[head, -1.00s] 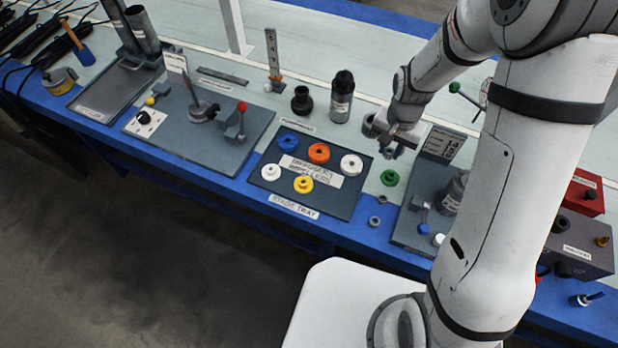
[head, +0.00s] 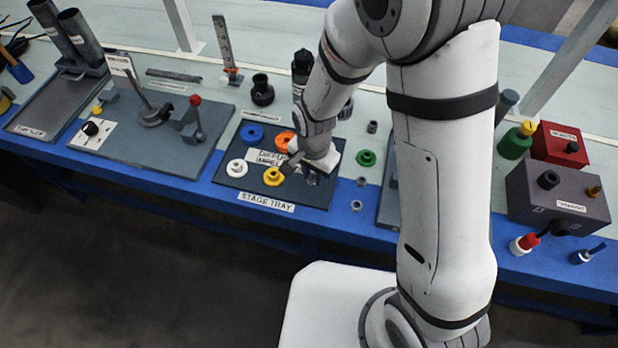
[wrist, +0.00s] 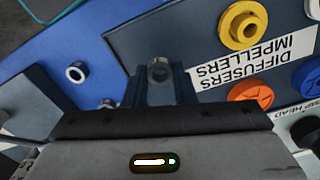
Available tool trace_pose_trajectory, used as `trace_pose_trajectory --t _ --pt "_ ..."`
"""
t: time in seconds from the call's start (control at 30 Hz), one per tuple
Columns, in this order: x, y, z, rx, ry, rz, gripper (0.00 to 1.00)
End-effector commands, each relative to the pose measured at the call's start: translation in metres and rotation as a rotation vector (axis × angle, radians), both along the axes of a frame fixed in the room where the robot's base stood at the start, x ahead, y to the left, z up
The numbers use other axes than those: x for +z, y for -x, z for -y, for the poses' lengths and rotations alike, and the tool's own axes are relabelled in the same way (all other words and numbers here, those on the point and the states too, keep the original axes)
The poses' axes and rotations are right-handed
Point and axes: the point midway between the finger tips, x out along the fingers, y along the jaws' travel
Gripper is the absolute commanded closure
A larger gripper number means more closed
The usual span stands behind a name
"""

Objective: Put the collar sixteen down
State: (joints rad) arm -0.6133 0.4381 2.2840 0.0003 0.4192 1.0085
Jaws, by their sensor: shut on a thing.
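My gripper (head: 312,177) is over the right end of the stage tray (head: 222,181). In the wrist view its fingers (wrist: 160,88) are shut on a small grey ring-shaped collar (wrist: 158,69), its hole facing the camera. The number on the collar cannot be read. In the head view the held collar is mostly hidden by the gripper. I cannot tell whether it touches the tray. Loose grey rings lie right of the tray (head: 362,181), one nearer the blue front edge (head: 356,205). One ring also shows in the wrist view (wrist: 75,72).
The tray holds a blue wheel (head: 252,134), an orange wheel (head: 284,140), a white wheel (head: 237,168) and a yellow wheel (head: 273,176). A green wheel (head: 366,158) stands right of the tray. A black fitting (head: 262,90) stands behind it.

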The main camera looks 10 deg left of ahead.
Motion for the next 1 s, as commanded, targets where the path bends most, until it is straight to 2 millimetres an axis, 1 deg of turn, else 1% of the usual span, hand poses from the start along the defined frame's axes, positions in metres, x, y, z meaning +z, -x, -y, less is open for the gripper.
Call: trace_pose_trajectory --t 0.03,0.1,0.17,0.4,0.53,0.57,0.8,0.83,1.0 --pt "-0.010 0.001 0.000 0.000 0.002 -0.003 1.00" --pt "-0.021 0.001 0.000 0.000 0.003 -0.004 1.00" --pt "-0.027 0.000 0.000 0.001 0.001 -0.002 1.00" --pt "-0.028 0.000 0.000 0.001 0.000 0.000 1.00" --pt "-0.032 0.000 0.000 0.002 0.001 0.000 1.00" --pt "-0.032 0.000 0.000 0.002 0.001 0.000 0.75" --pt "-0.031 0.000 0.000 0.002 0.001 0.000 0.55" --pt "-0.031 0.000 0.000 0.002 0.001 0.000 0.54" --pt "-0.031 0.000 0.000 0.002 0.000 0.000 0.54"
